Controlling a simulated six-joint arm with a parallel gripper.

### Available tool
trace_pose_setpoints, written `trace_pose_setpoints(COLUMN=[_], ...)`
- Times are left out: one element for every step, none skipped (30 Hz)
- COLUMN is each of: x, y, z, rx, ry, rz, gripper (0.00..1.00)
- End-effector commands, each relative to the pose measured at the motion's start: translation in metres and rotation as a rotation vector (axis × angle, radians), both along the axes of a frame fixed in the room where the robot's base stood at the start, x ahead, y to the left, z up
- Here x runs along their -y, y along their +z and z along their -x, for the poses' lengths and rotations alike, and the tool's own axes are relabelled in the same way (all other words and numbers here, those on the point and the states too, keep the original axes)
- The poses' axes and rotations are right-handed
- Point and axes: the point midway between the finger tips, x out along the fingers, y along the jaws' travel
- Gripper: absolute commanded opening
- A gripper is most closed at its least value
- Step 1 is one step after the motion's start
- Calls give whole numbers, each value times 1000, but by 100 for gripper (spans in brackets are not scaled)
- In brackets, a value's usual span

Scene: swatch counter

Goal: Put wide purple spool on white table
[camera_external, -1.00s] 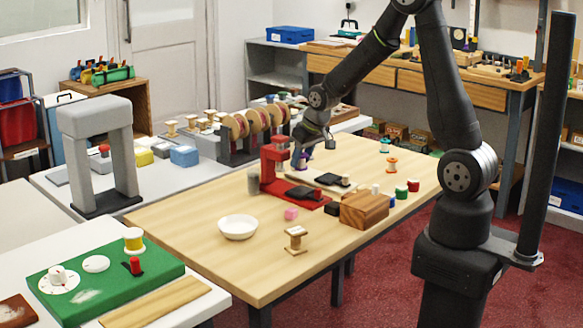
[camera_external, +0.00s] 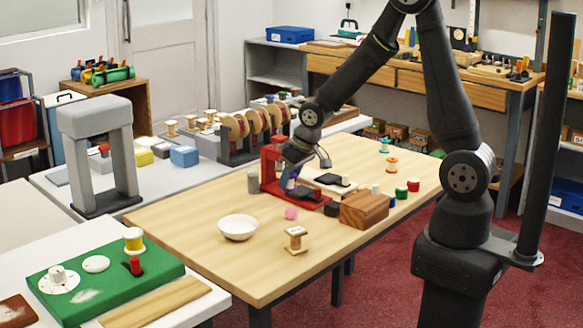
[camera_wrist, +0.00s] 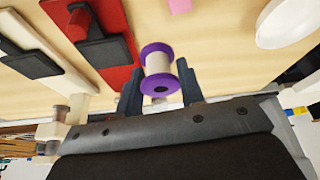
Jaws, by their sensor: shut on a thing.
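The wide purple spool (camera_wrist: 158,66) has purple flanges and a pale middle. My gripper (camera_wrist: 160,88) is shut on it, one finger on each side, in the wrist view. In the external view my gripper (camera_external: 291,178) is over the wooden table beside the red stand, and the spool (camera_external: 291,184) shows only as a small purple patch below it. I cannot tell how far the spool is above the wood. A white table (camera_external: 50,245) stands at the front left, with bare strips around the green board on it.
A green board (camera_external: 105,280) and wooden strip lie on the white table. A grey arch (camera_external: 70,150) stands behind.

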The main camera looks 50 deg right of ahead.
Motion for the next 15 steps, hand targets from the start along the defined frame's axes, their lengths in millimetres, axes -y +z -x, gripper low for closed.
trace_pose_setpoints(x=[-11, -16, -21, -24, -27, -29, -31, -32, -33, -33, -33, -32, -32, -32, -32], y=[-7, -10, -13, -15, -17, -19, -19, -20, -21, -23, -25, -28, -31, -35, -41], z=[-2, -3, -6, -7, -7, -8, -9, -9, -9, -9, -9, -9, -9, -9, -9], rx=[-3, -2, -1, -1, -1, -1, 0, 0, 0, -1, -1, -2, -2, -2, -4], ry=[6, 5, 4, 3, 3, 1, 1, 1, 0, -1, -2, -1, -1, 0, 0], rz=[1, 0, 1, 0, 0, 1, 0, 0, 0, 0, -1, 0, 0, 0, 1], gripper=[10, 10, 10, 10, 10, 10, 10, 10, 10, 10, 10, 10, 10, 10, 10])
